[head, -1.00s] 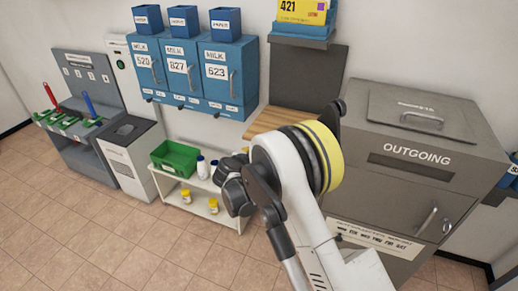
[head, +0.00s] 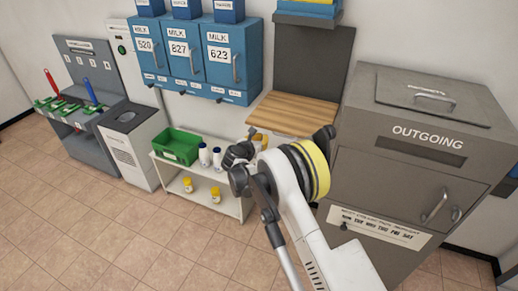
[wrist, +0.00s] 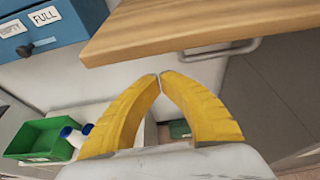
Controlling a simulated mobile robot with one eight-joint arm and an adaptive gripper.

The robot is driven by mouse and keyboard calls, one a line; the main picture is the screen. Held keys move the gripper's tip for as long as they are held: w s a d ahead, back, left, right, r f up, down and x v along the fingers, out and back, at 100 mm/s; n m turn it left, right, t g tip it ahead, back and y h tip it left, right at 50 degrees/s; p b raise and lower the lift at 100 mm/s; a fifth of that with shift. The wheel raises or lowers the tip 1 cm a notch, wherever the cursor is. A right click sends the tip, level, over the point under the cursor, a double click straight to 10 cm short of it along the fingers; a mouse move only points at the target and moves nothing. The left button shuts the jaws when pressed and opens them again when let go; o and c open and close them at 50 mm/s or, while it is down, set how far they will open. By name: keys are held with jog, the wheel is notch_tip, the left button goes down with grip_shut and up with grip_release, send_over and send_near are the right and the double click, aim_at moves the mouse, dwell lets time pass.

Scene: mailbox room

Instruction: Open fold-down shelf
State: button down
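The fold-down shelf (head: 293,113) is a light wooden board standing out from a dark wall panel (head: 312,62), and looks about level. In the wrist view the board (wrist: 190,24) spans the top, with a metal bar handle (wrist: 225,52) along its lower edge. My gripper (wrist: 160,75) has yellow fingers whose tips meet just below the board edge, left of the handle. I see nothing between them, and contact with the board is unclear. In the head view my wrist partly hides the gripper in front of the shelf.
The grey outgoing mailbox (head: 420,150) stands close to the right of the shelf. Blue milk lockers (head: 180,48) hang at left. A low white rack (head: 235,205) with a green crate (head: 176,146) and bottles stands below. Floor at front left is clear.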

jog(key=shift+s+r, duration=0.1)
jog(key=shift+r, duration=1)
jog(key=r+g+p, duration=0.1)
jog(key=r+p, duration=0.1)
jog(key=r, duration=0.1)
jog(key=r+p, duration=0.2)
jog(key=r, duration=0.1)
jog(key=r+g+p, duration=0.1)
jog(key=r+p, duration=0.1)
jog(key=r, duration=0.2)
jog(key=shift+w+d+g+y, duration=0.15)
jog(key=shift+w+g+y, duration=0.15)
jog(key=shift+w+y, duration=0.1)
jog(key=shift+f, duration=0.1)
